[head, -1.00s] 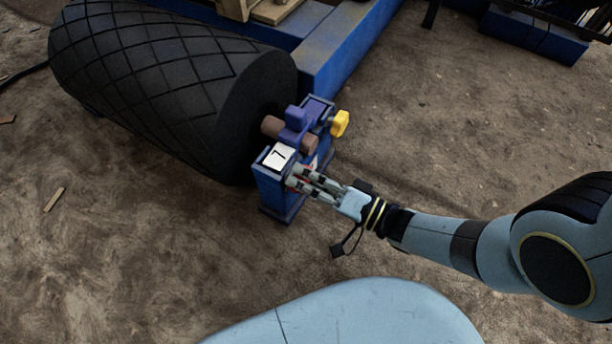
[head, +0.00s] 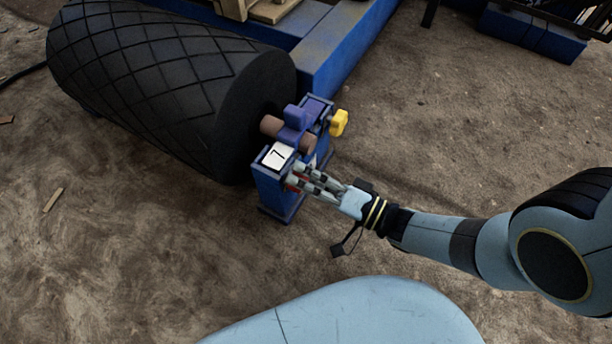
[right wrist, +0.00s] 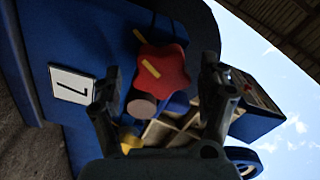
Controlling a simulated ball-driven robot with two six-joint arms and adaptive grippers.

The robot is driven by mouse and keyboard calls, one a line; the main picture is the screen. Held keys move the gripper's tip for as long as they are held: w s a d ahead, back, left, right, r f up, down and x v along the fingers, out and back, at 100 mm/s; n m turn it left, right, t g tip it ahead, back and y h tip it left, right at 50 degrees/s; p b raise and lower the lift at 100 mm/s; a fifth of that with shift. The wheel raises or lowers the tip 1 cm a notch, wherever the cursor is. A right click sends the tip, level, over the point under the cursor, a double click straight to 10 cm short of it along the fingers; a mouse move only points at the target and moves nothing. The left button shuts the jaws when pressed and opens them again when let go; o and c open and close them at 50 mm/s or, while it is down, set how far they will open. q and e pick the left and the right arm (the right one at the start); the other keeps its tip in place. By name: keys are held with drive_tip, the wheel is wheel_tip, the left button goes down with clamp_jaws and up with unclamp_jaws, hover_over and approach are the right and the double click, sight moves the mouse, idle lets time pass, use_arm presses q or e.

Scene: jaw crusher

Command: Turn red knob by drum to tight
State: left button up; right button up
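The red knob (right wrist: 165,72), lobed with a yellow stripe, shows clearly in the right wrist view, on the blue bracket beside the number 7 plate (right wrist: 72,85). In the head view the knob is mostly hidden by my right gripper's fingers. The right gripper (right wrist: 160,68) is open, with one finger on each side of the knob and a small gap seen on both sides. In the head view the right gripper (head: 297,177) is at the near side of the blue bracket (head: 272,190) at the drum's end. My left gripper is not in view.
The black drum (head: 165,85) with a diamond-pattern surface lies left of the bracket. A yellow knob (head: 339,122) sits on the bracket's far side. A blue frame beam (head: 345,50) runs behind. The dirt ground to the right is open.

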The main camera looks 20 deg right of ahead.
drive_tip(key=shift+r, duration=0.1)
drive_tip(key=shift+a+r, duration=0.1)
drive_tip(key=shift+r, duration=4.8)
